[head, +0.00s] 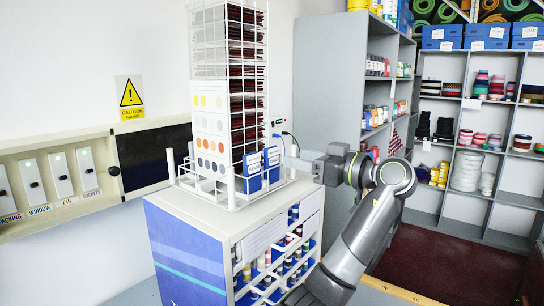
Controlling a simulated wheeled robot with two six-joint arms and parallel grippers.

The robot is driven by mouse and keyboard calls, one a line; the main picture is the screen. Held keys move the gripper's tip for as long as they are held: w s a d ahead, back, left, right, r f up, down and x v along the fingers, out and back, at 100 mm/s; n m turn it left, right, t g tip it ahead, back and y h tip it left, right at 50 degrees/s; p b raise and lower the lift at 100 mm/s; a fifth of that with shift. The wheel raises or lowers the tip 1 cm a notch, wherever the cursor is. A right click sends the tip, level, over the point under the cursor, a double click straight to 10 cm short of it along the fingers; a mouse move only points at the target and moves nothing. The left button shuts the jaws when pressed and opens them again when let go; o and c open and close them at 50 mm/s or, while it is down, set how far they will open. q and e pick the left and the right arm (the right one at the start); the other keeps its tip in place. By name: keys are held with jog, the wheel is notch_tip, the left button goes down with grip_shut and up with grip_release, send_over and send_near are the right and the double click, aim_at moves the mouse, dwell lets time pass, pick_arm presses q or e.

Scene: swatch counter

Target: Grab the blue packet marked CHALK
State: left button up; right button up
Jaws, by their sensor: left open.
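Two small blue packets with white labels, a left one (253,172) and a right one (272,165), stand side by side at the foot of a white wire rack on the counter cabinet. Their lettering is too small to read, so I cannot tell which is marked CHALK. My left gripper (284,152) comes in from the right and points left. Its jaws are open, close to the right-hand packet. I cannot tell whether a finger touches it. My right gripper is not in view.
The tall wire rack (211,72) holds swatch cards and dark sheets. The cabinet (190,245) below has shelves of coloured spools. A grey shelf unit (333,75) stands behind my arm. Wall switches (60,174) are at left.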

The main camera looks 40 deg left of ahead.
aim_at(275, 156)
pick_arm(q)
jog(key=a+p, duration=0.4)
jog(key=a, duration=0.1)
jog(key=shift+s+a+f+p, duration=0.2)
jog(key=shift+s+p, duration=0.1)
jog(key=shift+s, duration=0.05)
jog(key=shift+a, duration=0.3)
jog(key=shift+s+a+f, duration=0.1)
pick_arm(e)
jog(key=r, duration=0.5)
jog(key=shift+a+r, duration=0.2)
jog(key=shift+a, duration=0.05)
pick_arm(q)
jog(key=shift+c, duration=0.3)
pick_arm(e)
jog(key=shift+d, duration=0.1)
pick_arm(q)
jog(key=c, duration=0.7)
